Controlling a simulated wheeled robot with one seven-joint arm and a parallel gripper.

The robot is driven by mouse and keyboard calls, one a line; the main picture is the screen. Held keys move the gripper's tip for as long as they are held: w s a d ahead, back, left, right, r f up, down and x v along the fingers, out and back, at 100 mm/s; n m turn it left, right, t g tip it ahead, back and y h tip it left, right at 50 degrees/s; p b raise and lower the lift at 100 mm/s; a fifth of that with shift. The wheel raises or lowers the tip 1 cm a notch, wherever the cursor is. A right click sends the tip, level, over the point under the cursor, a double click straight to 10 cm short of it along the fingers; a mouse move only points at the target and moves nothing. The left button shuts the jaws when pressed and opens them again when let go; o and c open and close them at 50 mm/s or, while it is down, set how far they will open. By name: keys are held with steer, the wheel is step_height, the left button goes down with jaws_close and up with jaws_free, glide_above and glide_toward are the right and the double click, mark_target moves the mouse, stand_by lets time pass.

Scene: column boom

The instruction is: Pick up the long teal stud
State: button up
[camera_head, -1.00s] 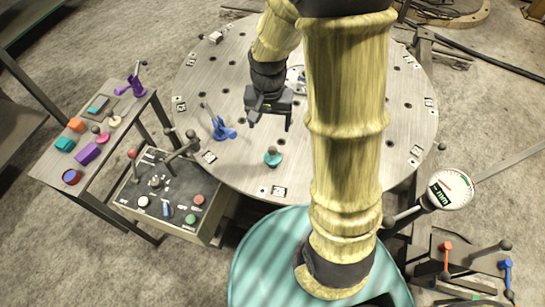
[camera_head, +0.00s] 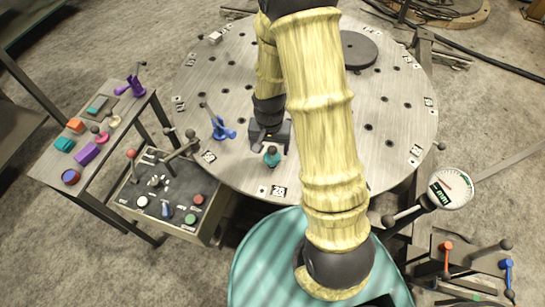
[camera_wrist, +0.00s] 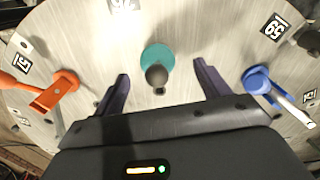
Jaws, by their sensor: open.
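The long teal stud (camera_head: 272,159) stands on the round table near its front edge, with a round teal base and a dark ball knob on top. In the wrist view the stud (camera_wrist: 154,53) appears nearly end-on, its knob between the lines of the two fingers. My gripper (camera_head: 269,147) is open just behind the stud in the head view. In the wrist view my gripper (camera_wrist: 162,76) has its fingers spread on either side of the knob, with gaps on both sides. I cannot tell how high the fingers are above the stud.
A blue clamp (camera_head: 222,131) stands left of the stud; it also shows in the wrist view (camera_wrist: 260,82). An orange clamp (camera_wrist: 57,92) stands on the other side. A dark disc (camera_head: 359,50) lies at the table's back. The round table (camera_head: 335,135) has holes and printed markers.

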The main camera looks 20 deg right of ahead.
mark_target(272, 154)
steer(key=shift+d+f, duration=0.1)
steer(key=shift+w+d+f, duration=0.15)
steer(key=shift+d+f, duration=0.05)
steer(key=shift+f, duration=1.05)
steer(key=shift+w+d+f, duration=0.1)
steer(key=shift+d+f, duration=0.05)
steer(key=shift+f, duration=1.1)
steer(key=c, duration=1.1)
steer(key=shift+o, duration=0.2)
steer(key=shift+r, duration=0.1)
step_height(272, 154, up, 10)
steer(key=shift+f, duration=0.1)
